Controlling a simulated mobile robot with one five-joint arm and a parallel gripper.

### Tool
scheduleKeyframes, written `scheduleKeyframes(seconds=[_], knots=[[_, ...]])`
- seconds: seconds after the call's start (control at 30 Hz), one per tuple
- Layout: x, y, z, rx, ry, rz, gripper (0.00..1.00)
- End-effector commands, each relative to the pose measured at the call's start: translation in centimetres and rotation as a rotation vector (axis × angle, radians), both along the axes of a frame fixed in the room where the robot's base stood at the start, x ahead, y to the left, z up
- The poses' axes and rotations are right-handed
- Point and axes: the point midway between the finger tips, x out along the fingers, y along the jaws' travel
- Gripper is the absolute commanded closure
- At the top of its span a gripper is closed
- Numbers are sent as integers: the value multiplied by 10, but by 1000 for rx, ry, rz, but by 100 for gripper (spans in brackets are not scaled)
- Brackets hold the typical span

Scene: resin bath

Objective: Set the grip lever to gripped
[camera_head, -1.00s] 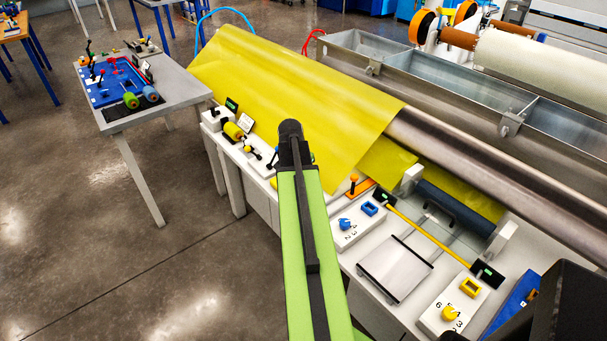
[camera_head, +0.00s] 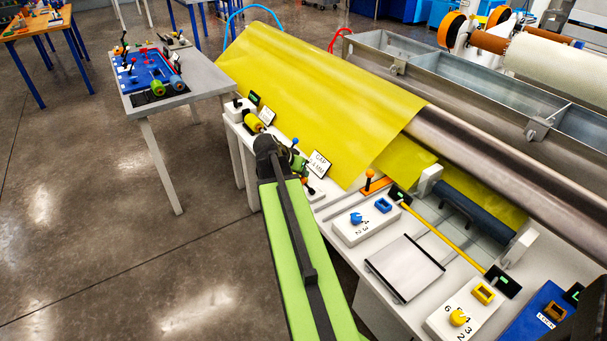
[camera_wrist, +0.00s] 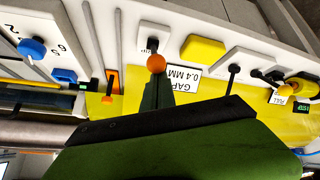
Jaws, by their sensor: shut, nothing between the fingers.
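An orange-balled lever (camera_wrist: 156,63) stands on a small white base with a label I cannot read, in the upper middle of the wrist view. The tip of my shut gripper (camera_wrist: 157,88) is right by this ball; I cannot tell whether they touch. A second lever with an orange ball (camera_head: 369,174) stands on an orange plate (camera_wrist: 112,82). No readable label shows which lever is the grip lever. In the head view my arm partly hides this area.
A "GAP 0.4 MM" sign (camera_head: 318,164) stands close beside my gripper. Yellow sheet (camera_head: 300,85) slopes over the machine behind. Blue and yellow dial panels (camera_head: 357,228) and a grey plate (camera_head: 402,267) lie to the right. Open floor (camera_head: 110,260) is at left.

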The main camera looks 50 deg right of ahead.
Motion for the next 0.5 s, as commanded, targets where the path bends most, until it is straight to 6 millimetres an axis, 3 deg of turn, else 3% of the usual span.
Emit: scheduleKeyframes(seconds=[0.5], knots=[[10,23,-6,7,-2,17,100]])
